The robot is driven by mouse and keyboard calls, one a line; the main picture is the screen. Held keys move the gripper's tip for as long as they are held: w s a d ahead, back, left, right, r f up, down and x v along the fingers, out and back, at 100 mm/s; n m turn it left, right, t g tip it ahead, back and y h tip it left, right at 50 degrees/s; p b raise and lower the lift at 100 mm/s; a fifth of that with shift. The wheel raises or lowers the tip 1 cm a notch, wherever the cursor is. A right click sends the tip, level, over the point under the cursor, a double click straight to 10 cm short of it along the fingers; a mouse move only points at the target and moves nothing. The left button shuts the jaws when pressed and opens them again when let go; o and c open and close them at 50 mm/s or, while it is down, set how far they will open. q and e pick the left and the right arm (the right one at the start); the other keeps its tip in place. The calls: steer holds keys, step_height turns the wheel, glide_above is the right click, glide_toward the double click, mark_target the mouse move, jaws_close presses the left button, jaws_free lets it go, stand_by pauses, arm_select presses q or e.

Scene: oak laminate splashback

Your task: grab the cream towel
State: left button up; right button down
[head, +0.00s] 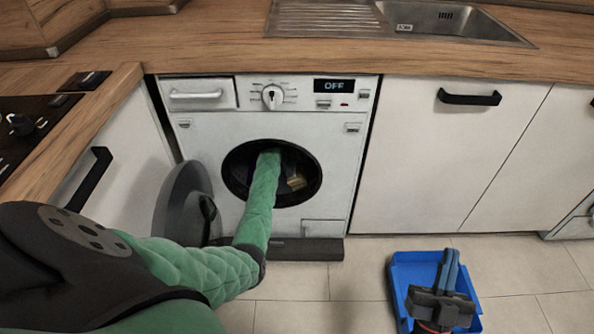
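The front-loading washing machine (340,130) stands under the counter with its round door (182,205) swung open to the left. A small cream-tan patch (296,183), which looks like the cream towel, shows inside the dark drum. Most of it is hidden. My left arm, in a green sleeve, reaches through the door opening into the drum. Its gripper is hidden inside, so I cannot see whether it touches the towel. My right gripper (450,268) is above the blue basket at the lower right. Its fingers are close together, with nothing visible between them.
The blue basket (401,276) sits on the tiled floor (520,265) right of the machine. A wooden counter (215,45) with a steel sink (455,20) runs above. White cabinets (420,170) stand to the right, and a black hob (25,115) is at left.

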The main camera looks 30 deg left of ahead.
arm_select(q)
steer(key=shift+c, duration=0.3)
steer(key=c, duration=1.1)
